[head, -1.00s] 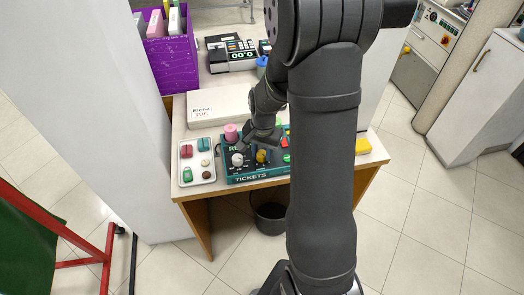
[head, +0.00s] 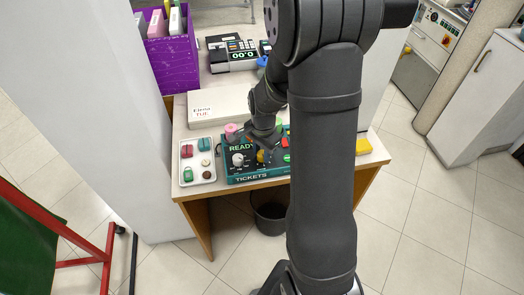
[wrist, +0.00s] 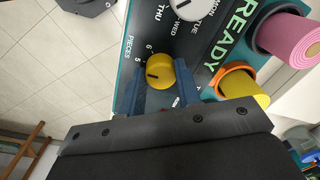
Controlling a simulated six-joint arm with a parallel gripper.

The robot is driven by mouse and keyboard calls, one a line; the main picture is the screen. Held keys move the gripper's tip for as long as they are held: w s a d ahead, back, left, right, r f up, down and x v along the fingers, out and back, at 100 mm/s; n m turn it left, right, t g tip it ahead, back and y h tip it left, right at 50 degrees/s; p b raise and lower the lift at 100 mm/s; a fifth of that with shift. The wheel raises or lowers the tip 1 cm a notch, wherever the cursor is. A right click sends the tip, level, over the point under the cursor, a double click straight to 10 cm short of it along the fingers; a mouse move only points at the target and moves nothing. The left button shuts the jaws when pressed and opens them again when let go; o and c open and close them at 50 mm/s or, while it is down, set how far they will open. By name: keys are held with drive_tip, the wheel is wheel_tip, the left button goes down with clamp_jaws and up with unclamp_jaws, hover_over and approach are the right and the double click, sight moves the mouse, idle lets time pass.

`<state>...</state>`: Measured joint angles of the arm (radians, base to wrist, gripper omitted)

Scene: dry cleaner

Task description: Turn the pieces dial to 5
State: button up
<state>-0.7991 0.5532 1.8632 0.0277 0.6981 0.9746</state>
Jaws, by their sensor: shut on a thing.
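The pieces dial is a yellow round knob (wrist: 158,71) with a dark pointer line, on the teal and black ticket panel (head: 240,179). In the wrist view the printed 5 and 6 show at its upper left, beside the word PIECES. The pointer line lies toward the left side, near the 5; the exact setting is hard to tell. My gripper (wrist: 158,78) has one blue finger on each side of the knob and is shut on it. In the head view the knob (head: 261,157) is partly hidden by my gripper (head: 262,150).
A white day dial (wrist: 189,7) sits beside the yellow one. A pink roll (wrist: 288,38) and a yellow roll (wrist: 245,86) are close by. A white tray (head: 187,180) with small items is left of the panel; a white box (head: 218,108) lies behind.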

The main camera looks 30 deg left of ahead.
drive_tip(key=o, duration=1)
drive_tip(key=r, duration=1.7)
drive_tip(key=shift+d+r, duration=0.25)
drive_tip(key=shift+d, duration=0.05)
drive_tip(key=shift+f, duration=0.1)
drive_tip(key=f, duration=1.7)
drive_tip(key=shift+a+f, duration=0.15)
drive_tip(key=shift+a, duration=0.15)
